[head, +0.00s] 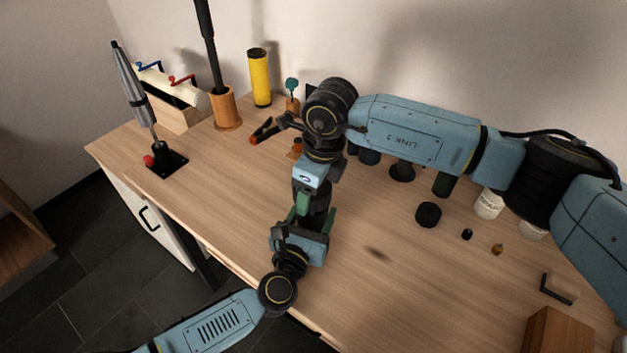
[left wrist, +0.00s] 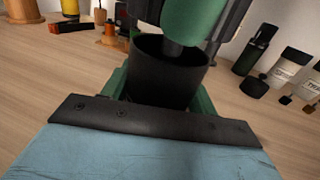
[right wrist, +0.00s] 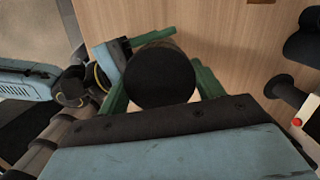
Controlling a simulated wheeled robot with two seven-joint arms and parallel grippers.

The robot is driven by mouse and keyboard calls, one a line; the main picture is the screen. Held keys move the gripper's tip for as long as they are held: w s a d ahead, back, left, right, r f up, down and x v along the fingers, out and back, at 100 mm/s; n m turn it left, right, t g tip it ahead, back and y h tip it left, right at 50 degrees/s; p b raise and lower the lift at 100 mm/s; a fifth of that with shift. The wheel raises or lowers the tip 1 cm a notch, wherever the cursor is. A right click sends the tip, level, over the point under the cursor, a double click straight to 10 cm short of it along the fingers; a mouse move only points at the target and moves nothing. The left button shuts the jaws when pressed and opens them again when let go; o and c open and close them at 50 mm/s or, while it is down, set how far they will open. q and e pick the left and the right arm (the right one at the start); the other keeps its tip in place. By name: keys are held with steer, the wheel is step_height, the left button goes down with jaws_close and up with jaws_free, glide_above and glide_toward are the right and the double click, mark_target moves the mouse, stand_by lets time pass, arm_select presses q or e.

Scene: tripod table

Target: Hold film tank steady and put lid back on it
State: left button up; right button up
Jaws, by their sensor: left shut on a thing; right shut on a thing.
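The black film tank (left wrist: 165,75) stands in my left gripper (left wrist: 160,98), whose green fingers are shut around its sides. In the head view the right gripper (head: 314,205) points down just above the left gripper (head: 303,240).
A black cap (head: 428,214), white bottle (head: 489,204) and small bottles stand on the table's right. A wooden block (head: 557,332) sits at front right. An orange-and-black clamp (head: 264,131) and yellow cylinder (head: 259,78) are behind. The table's front edge is close to my left arm.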

mark_target(312, 217)
steer(key=shift+f, duration=0.1)
stand_by(0.4)
steer(key=shift+f, duration=0.75)
steer(key=shift+f, duration=0.6)
